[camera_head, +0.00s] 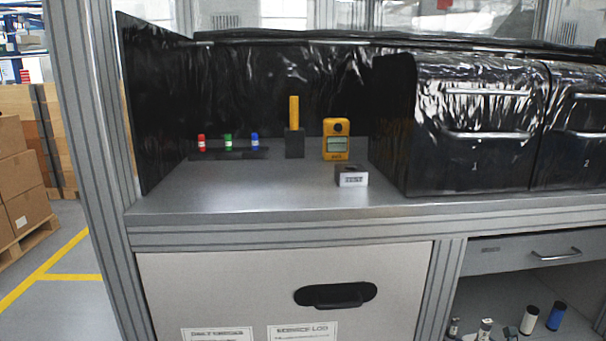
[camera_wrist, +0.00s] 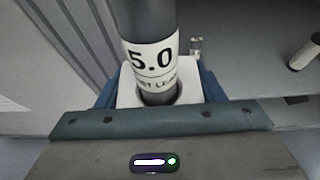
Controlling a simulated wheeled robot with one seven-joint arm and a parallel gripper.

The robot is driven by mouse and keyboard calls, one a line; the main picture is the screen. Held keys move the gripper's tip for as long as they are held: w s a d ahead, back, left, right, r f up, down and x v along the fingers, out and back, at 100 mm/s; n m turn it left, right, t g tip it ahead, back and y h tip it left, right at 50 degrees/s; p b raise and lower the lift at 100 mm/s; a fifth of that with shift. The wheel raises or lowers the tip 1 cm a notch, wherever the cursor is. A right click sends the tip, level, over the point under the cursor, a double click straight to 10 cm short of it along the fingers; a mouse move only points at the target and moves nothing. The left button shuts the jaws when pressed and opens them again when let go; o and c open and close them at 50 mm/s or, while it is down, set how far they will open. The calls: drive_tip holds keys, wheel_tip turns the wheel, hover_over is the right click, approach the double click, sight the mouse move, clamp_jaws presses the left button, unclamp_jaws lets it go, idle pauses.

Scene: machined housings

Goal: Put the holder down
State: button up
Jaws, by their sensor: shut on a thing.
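In the wrist view my gripper (camera_wrist: 158,96) is shut on a white block-like holder (camera_wrist: 127,92), with a blue finger on each side. A dark grey cylinder with a white band reading "5.0" (camera_wrist: 150,57) stands in the holder's round opening. The cylinder's far end is cut off by the top of the picture. The holder's underside is hidden, so I cannot tell whether it touches a surface. My gripper does not show in the head view.
The head view shows a grey worktop (camera_head: 240,195) with a yellow meter (camera_head: 337,139), a small labelled block (camera_head: 351,176) and black bins (camera_head: 470,130). Below right, an open shelf holds a white cylinder (camera_head: 529,320) and a blue one (camera_head: 556,316). The worktop's front left is clear.

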wheel_tip(320, 180, up, 28)
drive_tip(key=p, duration=2.8)
drive_tip(key=shift+a+r, duration=0.2)
drive_tip(key=shift+a, duration=0.1)
